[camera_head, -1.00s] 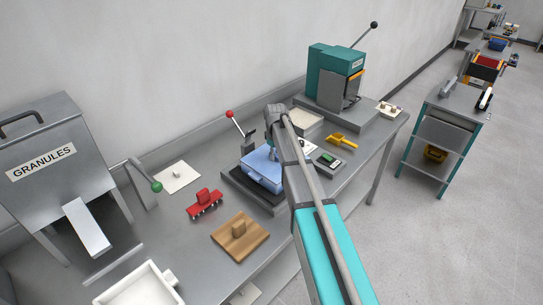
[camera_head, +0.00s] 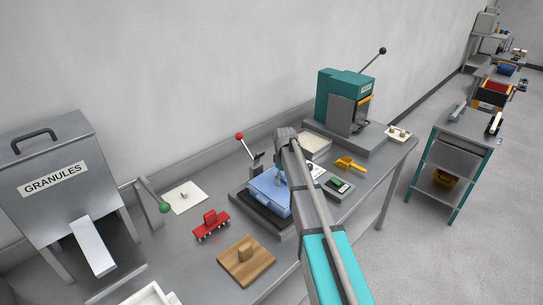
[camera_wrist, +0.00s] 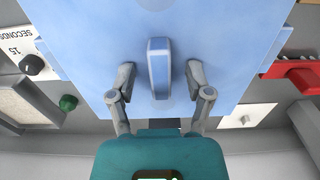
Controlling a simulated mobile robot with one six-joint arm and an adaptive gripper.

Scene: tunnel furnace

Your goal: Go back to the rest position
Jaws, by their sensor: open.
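My gripper (camera_wrist: 159,82) is open in the wrist view, its two fingers apart on either side of the upright grip (camera_wrist: 158,68) of a light blue plate or lid (camera_wrist: 215,45). The fingers do not visibly close on the grip. In the head view the blue piece (camera_head: 268,192) sits on a dark base on the bench, and my arm reaches over it. My gripper in the head view is mostly hidden behind my arm.
A red-knobbed lever (camera_head: 240,137) stands beside the blue piece. A granules hopper (camera_head: 60,180) stands at left.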

